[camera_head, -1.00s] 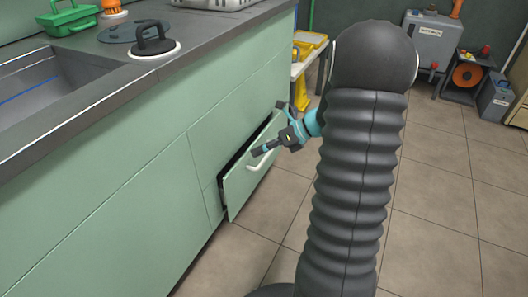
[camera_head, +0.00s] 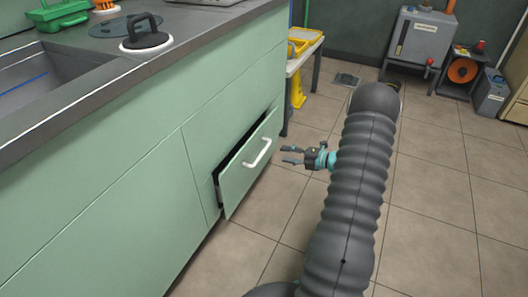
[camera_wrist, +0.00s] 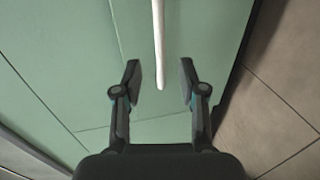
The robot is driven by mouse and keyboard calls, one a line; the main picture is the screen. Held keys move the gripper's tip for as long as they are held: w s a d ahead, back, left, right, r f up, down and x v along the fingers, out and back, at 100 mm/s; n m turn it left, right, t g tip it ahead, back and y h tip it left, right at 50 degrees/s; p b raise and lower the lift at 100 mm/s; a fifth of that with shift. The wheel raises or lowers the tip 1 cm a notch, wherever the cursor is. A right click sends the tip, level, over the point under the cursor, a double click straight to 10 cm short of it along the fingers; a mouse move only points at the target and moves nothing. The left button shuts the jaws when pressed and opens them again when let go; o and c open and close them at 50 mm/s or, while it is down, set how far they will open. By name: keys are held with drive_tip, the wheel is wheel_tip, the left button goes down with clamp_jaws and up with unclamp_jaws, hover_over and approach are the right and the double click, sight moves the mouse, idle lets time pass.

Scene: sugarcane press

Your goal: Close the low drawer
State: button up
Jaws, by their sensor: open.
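The low drawer (camera_head: 238,187) is a pale green front with a white bar handle (camera_head: 258,153), low in the green cabinet. It stands partly open, with a dark gap along its top and left side. My gripper (camera_head: 287,155) is open and empty, to the right of the drawer front and apart from it, its fingers pointing toward the handle. In the wrist view my gripper (camera_wrist: 160,80) has its fingers on either side of the line of the white handle (camera_wrist: 158,40), whose lower end shows between them. The drawer front (camera_wrist: 205,40) fills the middle behind.
The grey worktop (camera_head: 205,42) with a sink (camera_head: 55,88) runs above the cabinet. A table with a yellow tray (camera_head: 301,42) stands behind the cabinet's far end. Grey machines (camera_head: 421,42) stand at the back. The tiled floor (camera_head: 440,215) to the right is clear.

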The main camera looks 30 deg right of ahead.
sight(264, 149)
drive_tip(key=b+x, duration=0.1)
drive_tip(key=x, duration=0.9)
drive_tip(key=shift+w+a, duration=0.15)
clamp_jaws()
